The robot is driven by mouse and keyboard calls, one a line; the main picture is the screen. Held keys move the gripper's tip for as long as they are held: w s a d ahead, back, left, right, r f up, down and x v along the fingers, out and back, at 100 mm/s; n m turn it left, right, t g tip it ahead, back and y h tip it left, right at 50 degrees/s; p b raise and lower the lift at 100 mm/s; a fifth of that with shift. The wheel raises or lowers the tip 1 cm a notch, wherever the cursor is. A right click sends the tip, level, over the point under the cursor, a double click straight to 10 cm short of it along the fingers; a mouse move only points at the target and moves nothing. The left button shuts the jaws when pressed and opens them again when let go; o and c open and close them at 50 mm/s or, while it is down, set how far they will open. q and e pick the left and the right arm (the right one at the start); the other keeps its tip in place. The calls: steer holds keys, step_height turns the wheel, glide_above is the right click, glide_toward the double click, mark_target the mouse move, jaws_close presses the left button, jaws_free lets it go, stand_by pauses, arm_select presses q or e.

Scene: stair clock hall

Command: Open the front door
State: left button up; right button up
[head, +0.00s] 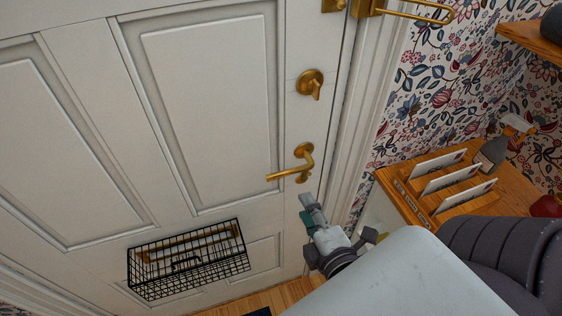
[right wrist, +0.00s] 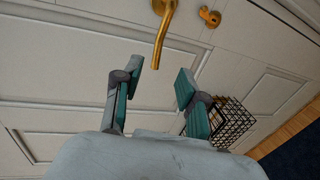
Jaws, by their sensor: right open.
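The white panelled front door (head: 210,95) is shut in its frame in the head view. Its brass lever handle (head: 293,166) lies level, pointing left; it also shows at the top of the right wrist view (right wrist: 163,35). My left gripper is not in view.
A black wire letter basket (head: 188,260) hangs low on the door, left of my right gripper. A wooden table (head: 475,195) with a letter rack and a spray bottle (head: 491,154) stands at the right. A wooden shelf (head: 530,38) is above it.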

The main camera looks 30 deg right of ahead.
mark_target(288, 175)
steer(key=x, duration=1.2)
steer(key=shift+r, duration=0.1)
steer(key=shift+x, duration=0.8)
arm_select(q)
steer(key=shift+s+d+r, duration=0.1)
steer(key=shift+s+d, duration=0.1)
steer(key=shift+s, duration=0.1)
arm_select(e)
steer(key=shift+s, duration=0.1)
jaws_close()
